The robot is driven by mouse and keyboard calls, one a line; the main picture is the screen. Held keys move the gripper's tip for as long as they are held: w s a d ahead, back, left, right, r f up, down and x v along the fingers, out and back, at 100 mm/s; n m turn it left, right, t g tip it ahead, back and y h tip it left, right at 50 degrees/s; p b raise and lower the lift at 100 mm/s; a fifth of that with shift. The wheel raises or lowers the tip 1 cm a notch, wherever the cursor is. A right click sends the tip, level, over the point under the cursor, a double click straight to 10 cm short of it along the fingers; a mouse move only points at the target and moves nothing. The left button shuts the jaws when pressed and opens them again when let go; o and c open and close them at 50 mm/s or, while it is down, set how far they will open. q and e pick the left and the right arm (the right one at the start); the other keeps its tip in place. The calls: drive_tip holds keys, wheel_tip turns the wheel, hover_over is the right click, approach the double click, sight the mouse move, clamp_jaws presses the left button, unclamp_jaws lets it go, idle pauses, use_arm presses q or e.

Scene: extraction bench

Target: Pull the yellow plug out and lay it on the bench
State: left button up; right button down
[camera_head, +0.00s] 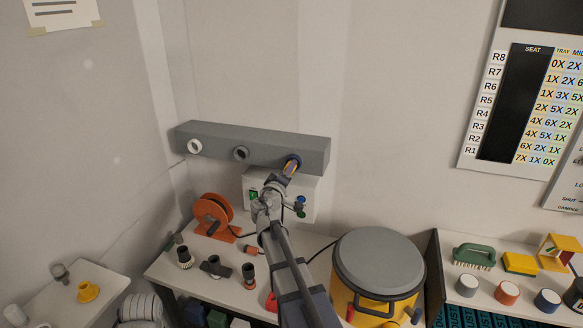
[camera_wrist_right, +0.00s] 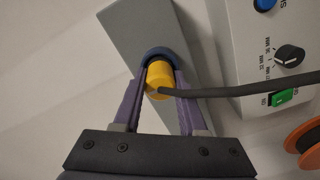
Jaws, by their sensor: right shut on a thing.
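The yellow plug (camera_wrist_right: 158,80) is in the blue-ringed port of a grey wall bar (camera_head: 255,145), seen close up in the right wrist view. My right gripper (camera_head: 290,168) is at that port, its two purple fingers on either side of the plug and shut on it. A dark cable runs from the plug to the right in the wrist view. In the head view my gripper mostly hides the plug. How deep it sits cannot be told. The bench (camera_head: 195,276) lies below the bar. My left gripper is not in view.
A white control box (camera_head: 308,198) with knobs hangs just below the bar. An orange reel (camera_head: 213,214), dark fittings (camera_head: 215,267) and a yellow drum with a grey lid (camera_head: 379,262) stand on the bench. Small bare patches show between the fittings.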

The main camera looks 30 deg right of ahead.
drive_tip(key=shift+s+a, duration=0.3)
drive_tip(key=shift+a, duration=0.05)
drive_tip(key=shift+s+a, duration=0.15)
drive_tip(key=shift+v, duration=1.45)
drive_tip(key=shift+s+a, duration=0.25)
